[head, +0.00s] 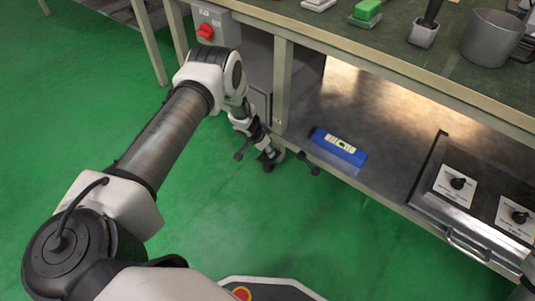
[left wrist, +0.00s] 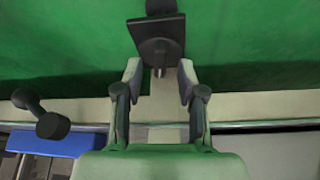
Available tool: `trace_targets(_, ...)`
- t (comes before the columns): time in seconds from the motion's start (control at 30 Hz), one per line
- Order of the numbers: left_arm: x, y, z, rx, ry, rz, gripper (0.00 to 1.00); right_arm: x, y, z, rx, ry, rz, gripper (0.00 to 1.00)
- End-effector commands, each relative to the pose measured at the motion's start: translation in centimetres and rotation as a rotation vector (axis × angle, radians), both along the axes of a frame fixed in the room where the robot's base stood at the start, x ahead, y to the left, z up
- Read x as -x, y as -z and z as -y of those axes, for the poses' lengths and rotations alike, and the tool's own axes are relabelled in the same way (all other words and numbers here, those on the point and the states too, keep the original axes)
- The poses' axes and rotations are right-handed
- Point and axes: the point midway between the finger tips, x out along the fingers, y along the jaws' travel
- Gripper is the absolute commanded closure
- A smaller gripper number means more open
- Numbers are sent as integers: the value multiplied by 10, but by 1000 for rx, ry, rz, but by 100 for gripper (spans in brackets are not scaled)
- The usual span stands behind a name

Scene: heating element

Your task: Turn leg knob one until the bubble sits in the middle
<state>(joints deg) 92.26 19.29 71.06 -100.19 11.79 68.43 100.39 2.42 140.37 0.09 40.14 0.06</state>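A blue spirit level (head: 340,147) lies on the lower shelf near its front edge; its bubble is too small to read. Its blue side also shows at lower left in the left wrist view (left wrist: 60,143). My left gripper (head: 266,150) is at the front leg of the bench. In the left wrist view its two fingers (left wrist: 158,85) are apart, with nothing clearly held. A dark square plate with a short stem (left wrist: 160,42) lies just beyond the fingertips. A black knob (head: 310,165) sits right of the gripper; it also shows at left in the left wrist view (left wrist: 48,120). My right gripper is out of view.
The bench leg (head: 284,85) and lower shelf edge (head: 345,176) are close to my left gripper. A panel with black dials (head: 457,184) is at right. A red switch box (head: 207,30) is above my arm. Green floor is clear in front.

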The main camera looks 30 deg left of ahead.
Motion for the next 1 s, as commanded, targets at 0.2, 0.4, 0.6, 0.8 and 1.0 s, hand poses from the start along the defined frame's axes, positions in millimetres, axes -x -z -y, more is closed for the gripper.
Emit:
trace_targets(0.2,-6,15,1,-1,0,1,60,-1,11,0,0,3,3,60)
trace_targets(0.4,-6,14,2,-1,0,0,75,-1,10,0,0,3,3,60)
trace_targets(0.6,-6,14,2,0,0,0,100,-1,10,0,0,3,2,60)
trace_targets(0.8,-7,13,1,1,46,2,100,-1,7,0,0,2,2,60)
trace_targets(1.0,-7,13,-2,-1,283,1,100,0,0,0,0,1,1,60)
